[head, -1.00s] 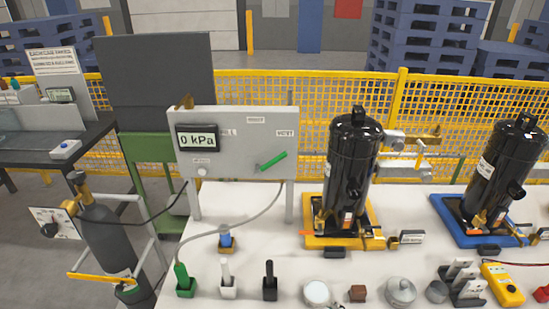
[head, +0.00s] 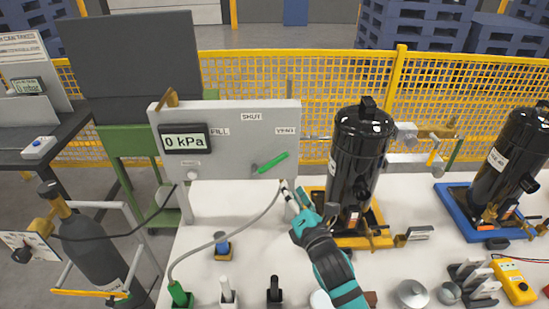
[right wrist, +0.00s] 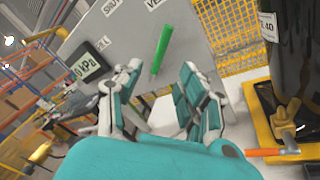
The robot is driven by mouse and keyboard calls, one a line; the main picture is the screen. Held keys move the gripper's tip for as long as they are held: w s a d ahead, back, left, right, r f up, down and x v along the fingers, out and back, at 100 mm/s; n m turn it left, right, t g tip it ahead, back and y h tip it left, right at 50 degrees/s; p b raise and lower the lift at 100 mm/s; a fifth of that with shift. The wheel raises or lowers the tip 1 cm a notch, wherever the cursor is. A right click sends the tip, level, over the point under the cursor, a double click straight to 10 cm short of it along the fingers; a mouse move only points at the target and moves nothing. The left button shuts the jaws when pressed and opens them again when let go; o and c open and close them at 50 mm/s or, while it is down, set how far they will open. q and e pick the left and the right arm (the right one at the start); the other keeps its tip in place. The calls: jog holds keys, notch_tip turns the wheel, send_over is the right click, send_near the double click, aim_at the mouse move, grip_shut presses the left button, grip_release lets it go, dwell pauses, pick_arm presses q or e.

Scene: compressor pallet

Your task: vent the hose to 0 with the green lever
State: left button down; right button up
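The green lever (head: 272,163) sits on the front of the grey panel (head: 225,120), angled up to the right toward the VENT label (head: 285,131). The panel's display (head: 184,141) reads 0 kPa. My right gripper (head: 293,193) is just below and right of the lever, apart from it. In the right wrist view its fingers (right wrist: 160,88) are spread and empty, with the lever (right wrist: 162,48) ahead, in line with the gap. The grey hose (head: 222,240) runs from behind my gripper to a green-based fitting (head: 180,296). My left gripper is not in view.
A black compressor (head: 360,155) on a yellow tray (head: 366,238) stands close to the right of my gripper. Another compressor (head: 515,160) stands on a blue tray farther right. A gas cylinder (head: 90,245) is at left. Several small parts line the table's front.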

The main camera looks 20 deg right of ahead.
send_near(274, 161)
jog(key=w, duration=0.2)
jog(key=w+p, duration=0.1)
jog(key=w, duration=0.4)
jog(key=shift+d+f+p, duration=0.1)
jog(key=shift+f+p, duration=0.05)
jog(key=shift+p, duration=0.25)
jog(key=shift+w, duration=1.15)
jog(key=shift+w+f, duration=0.1)
jog(key=shift+w, duration=0.55)
jog(key=c, duration=0.5)
grip_shut()
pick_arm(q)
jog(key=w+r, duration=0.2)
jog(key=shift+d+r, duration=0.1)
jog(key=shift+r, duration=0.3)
